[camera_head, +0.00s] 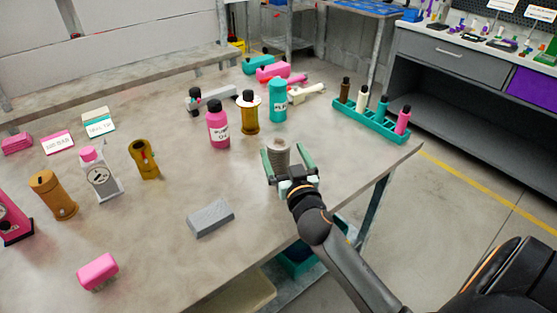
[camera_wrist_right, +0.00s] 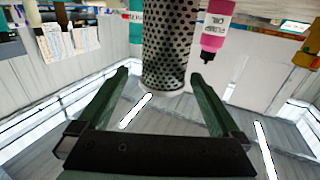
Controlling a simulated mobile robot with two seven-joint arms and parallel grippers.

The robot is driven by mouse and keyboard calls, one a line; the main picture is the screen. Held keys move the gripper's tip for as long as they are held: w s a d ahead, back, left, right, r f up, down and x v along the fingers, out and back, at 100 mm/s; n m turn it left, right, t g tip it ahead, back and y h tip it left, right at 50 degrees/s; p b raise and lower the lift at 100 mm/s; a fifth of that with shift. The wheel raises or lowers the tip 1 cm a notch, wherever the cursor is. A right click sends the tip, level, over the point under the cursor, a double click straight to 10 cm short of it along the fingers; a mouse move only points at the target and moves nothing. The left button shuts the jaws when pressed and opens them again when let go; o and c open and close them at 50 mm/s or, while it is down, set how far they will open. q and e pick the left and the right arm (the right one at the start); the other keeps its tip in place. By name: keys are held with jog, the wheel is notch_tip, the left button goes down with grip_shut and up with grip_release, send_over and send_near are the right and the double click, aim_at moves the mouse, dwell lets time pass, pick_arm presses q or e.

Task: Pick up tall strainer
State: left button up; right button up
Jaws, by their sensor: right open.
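The tall strainer (camera_head: 278,149) is a grey perforated cylinder standing on the table near its right front edge. In the right wrist view it (camera_wrist_right: 167,40) hangs from the top of the picture, with its holes clearly visible. My right gripper (camera_head: 285,153) is open, with its two green fingers on either side of the strainer in the head view. In the right wrist view the fingertips (camera_wrist_right: 160,74) flank the strainer's end, with a gap on both sides. Whether the strainer lies fully between the fingers I cannot tell. My left gripper is not in view.
A teal rack (camera_head: 370,122) with several small bottles is to the right. A grey block (camera_head: 210,217) lies front left. The table (camera_head: 160,240) has free room around it.

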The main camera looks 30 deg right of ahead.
aim_at(276, 140)
jog(key=shift+x, duration=2.9)
jog(key=shift+a+r, duration=0.2)
jog(key=shift+c, duration=0.2)
grip_shut()
